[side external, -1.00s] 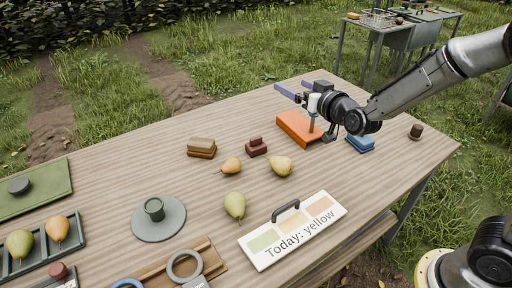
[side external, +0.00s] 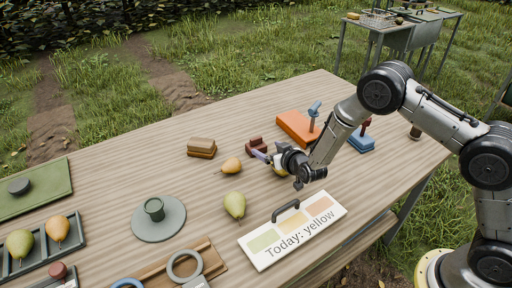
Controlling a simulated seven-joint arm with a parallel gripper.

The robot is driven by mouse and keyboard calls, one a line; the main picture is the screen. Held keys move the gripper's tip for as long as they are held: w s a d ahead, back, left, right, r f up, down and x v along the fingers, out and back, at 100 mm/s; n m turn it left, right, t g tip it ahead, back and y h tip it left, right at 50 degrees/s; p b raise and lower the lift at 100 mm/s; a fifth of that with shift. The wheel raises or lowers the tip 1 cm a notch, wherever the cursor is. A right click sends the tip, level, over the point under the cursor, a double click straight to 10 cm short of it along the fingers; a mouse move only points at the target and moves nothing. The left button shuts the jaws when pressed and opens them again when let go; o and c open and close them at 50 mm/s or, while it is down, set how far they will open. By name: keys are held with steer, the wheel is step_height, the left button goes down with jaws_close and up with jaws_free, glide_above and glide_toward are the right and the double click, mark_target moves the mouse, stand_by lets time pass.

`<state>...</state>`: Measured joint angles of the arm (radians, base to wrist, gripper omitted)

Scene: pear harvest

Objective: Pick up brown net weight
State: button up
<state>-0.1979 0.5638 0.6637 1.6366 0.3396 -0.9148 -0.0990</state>
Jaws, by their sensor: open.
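A dark reddish-brown stepped block (side external: 256,145) sits on the table near the middle. A lighter brown two-layer block (side external: 201,148) lies to its left. I cannot tell for certain which is the brown net weight. My gripper (side external: 264,156) is open, low over the table, its fingers pointing left beside the dark block's lower right side. I cannot tell whether they touch it. A yellow pear (side external: 279,170) is partly hidden behind my gripper.
An orange block (side external: 294,126) with a blue-topped post and a blue block (side external: 361,142) lie to the right. A small yellow-orange pear (side external: 231,166), a green pear (side external: 235,205) and a sign (side external: 292,231) reading "Today: yellow" are nearby.

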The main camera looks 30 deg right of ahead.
mark_target(257, 141)
steer(key=shift+r+x, duration=0.15)
steer(key=shift+x, duration=1.35)
steer(key=shift+r+x, duration=0.1)
steer(key=shift+x, duration=1.4)
steer(key=shift+w, duration=0.1)
jaws_close()
steer(key=shift+r, duration=0.1)
